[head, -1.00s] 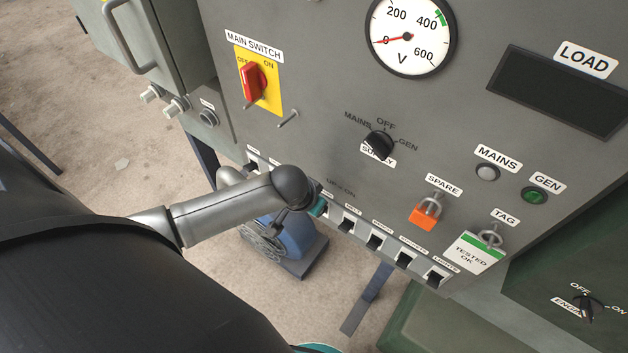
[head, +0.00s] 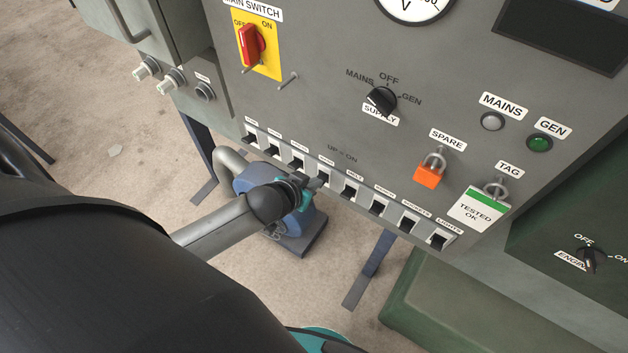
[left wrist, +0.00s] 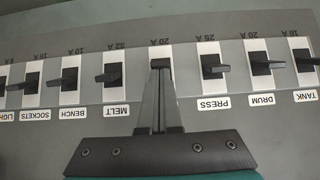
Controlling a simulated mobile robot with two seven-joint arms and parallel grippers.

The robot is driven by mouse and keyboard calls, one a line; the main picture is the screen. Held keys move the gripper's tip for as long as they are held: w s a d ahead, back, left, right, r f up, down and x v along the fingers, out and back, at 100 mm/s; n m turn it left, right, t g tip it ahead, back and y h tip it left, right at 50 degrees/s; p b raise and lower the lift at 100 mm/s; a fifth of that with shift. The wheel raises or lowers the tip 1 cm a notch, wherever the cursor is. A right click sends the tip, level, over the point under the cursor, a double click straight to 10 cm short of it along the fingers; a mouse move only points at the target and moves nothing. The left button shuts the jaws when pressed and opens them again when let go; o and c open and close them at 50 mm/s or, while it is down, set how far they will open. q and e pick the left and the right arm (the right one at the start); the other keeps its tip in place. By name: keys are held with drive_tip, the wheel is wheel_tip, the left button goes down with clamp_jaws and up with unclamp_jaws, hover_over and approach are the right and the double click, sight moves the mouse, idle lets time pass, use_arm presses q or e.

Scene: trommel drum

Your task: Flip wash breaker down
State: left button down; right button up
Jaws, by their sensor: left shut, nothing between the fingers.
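A row of breakers runs along the panel's lower edge, under the words UP = ON. In the left wrist view the row shows upside down. The breaker between PRESS (left wrist: 212,66) and MELT (left wrist: 111,73) has a black lever (left wrist: 160,62) and a 20 A mark; its label is hidden behind my fingers, so I cannot read WASH. My left gripper (left wrist: 157,82) is shut and empty, its tips at this lever; contact is unclear. In the head view the left gripper (head: 318,184) covers most of that breaker. My right gripper is not in view.
Above the row are the red main switch (head: 250,45), the supply knob (head: 381,100), an orange spare padlock (head: 429,176) and a TESTED OK tag (head: 478,209). A blue machine (head: 300,228) stands on the floor below. Neighbouring breakers sit close on both sides.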

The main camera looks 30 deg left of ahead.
use_arm(q)
drive_tip(key=shift+s+f+t+b, duration=0.25)
drive_tip(key=shift+f+t+b, duration=0.35)
drive_tip(key=shift+t, duration=0.4)
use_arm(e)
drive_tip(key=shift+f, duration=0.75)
use_arm(q)
drive_tip(key=shift+w, duration=0.1)
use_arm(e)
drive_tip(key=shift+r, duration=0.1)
use_arm(q)
drive_tip(key=shift+w+r+p, duration=0.3)
drive_tip(key=shift+w+p, duration=0.2)
drive_tip(key=shift+w, duration=0.1)
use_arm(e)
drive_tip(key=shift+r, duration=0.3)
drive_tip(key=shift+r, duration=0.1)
